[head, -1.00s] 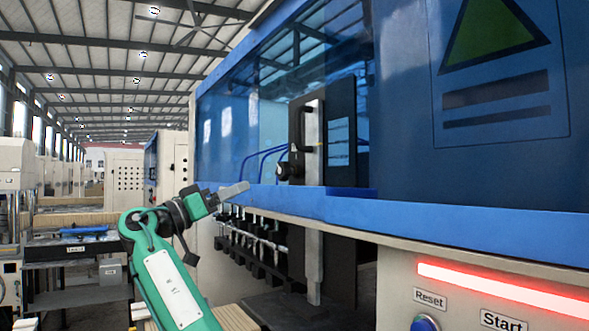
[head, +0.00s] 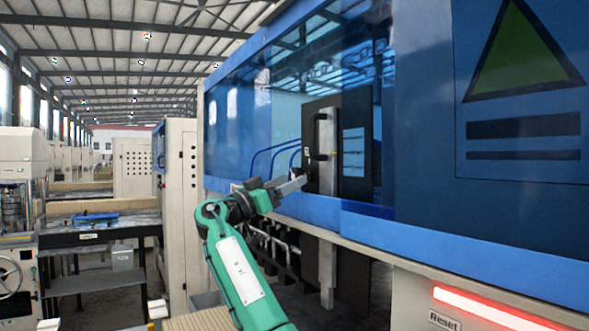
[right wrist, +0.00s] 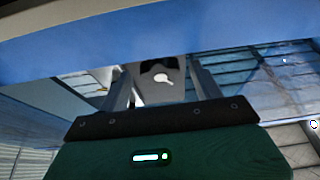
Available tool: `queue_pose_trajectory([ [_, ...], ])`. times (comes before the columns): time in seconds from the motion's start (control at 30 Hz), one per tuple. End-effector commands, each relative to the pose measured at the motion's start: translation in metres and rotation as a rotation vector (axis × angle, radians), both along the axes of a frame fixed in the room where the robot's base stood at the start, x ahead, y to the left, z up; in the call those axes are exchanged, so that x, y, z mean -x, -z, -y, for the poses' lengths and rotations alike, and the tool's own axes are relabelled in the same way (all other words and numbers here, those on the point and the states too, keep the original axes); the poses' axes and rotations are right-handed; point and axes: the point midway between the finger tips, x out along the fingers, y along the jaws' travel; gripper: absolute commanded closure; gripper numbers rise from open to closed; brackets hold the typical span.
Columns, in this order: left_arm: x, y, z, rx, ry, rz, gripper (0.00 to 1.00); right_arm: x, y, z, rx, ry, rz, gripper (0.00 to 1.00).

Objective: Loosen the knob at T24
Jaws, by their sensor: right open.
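My right gripper (head: 298,181) is at the end of the green arm, against the front of the blue machine in the head view. A dark knob (head: 302,174) sits on the dark panel (head: 325,110) behind the blue window, partly hidden by the fingertips. In the right wrist view, my open fingers (right wrist: 160,85) point up the picture. A dark rounded part with a pale body and a white mark (right wrist: 162,78) shows between them; I cannot tell whether they touch it. No T24 label is readable. My left gripper is not in view.
A red light strip (head: 510,308) and a Reset label (head: 443,321) are lower right. A workbench (head: 100,234) stands left.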

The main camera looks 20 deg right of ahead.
Motion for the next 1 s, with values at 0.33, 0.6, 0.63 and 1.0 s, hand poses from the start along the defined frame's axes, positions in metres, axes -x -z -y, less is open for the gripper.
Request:
queue_pose_trajectory([
  [0.33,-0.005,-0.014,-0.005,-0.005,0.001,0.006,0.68,-0.004,-0.009,0.023,-0.001,-0.001,-0.001,0.34],
  [0.6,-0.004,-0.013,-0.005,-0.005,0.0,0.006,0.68,-0.004,-0.009,0.023,0.0,-0.001,0.0,0.46],
  [0.63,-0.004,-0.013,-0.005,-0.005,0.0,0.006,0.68,-0.004,-0.009,0.023,0.0,-0.001,0.0,0.52],
  [1.0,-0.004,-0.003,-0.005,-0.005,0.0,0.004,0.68,-0.003,-0.006,0.023,0.005,-0.001,-0.041,0.78],
])
